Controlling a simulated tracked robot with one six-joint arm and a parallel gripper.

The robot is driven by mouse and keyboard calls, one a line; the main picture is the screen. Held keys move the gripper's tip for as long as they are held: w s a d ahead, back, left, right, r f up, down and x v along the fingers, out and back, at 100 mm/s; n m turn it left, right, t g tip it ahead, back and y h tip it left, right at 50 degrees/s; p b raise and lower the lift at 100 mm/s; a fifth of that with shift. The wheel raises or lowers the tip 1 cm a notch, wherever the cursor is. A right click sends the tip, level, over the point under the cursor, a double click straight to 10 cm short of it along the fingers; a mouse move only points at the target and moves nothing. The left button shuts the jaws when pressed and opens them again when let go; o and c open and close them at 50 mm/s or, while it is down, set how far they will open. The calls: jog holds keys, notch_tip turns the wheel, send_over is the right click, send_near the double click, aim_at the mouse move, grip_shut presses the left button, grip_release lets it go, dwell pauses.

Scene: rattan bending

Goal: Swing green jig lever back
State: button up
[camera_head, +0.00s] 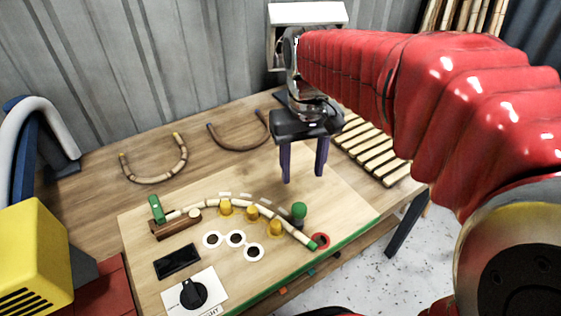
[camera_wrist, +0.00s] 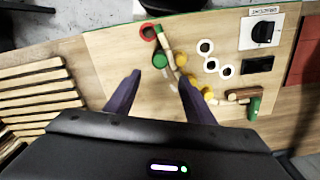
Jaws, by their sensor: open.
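On the jig board (camera_head: 140,240), a pale cane (camera_head: 285,227) curves along yellow pegs (camera_head: 252,213). A round green knob (camera_head: 298,210) stands near its right end, beside a red ring (camera_head: 320,241) where a green tip (camera_head: 312,245) ends. A green upright handle (camera_head: 156,208) stands at the left by a brown block (camera_head: 176,225). I cannot tell for certain which green part is the lever. My gripper (camera_head: 303,177) is open and empty above the board, fingers down. In the wrist view, the green knob (camera_wrist: 160,61) shows between and just beyond my fingertips (camera_wrist: 160,76).
Two bent canes (camera_head: 153,178) (camera_head: 238,147) lie on the table behind the board. A slatted rack (camera_head: 375,150) is at right. The board's front has white rings (camera_head: 235,239), a dark panel (camera_head: 177,262) and a black dial (camera_head: 192,292). A yellow machine (camera_head: 32,255) stands at left.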

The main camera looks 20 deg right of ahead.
aim_at(300, 207)
notch_tip(300, 207, down, 13)
jog(key=shift+f, duration=0.1)
dwell(0.5)
jog(key=shift+c, duration=0.3)
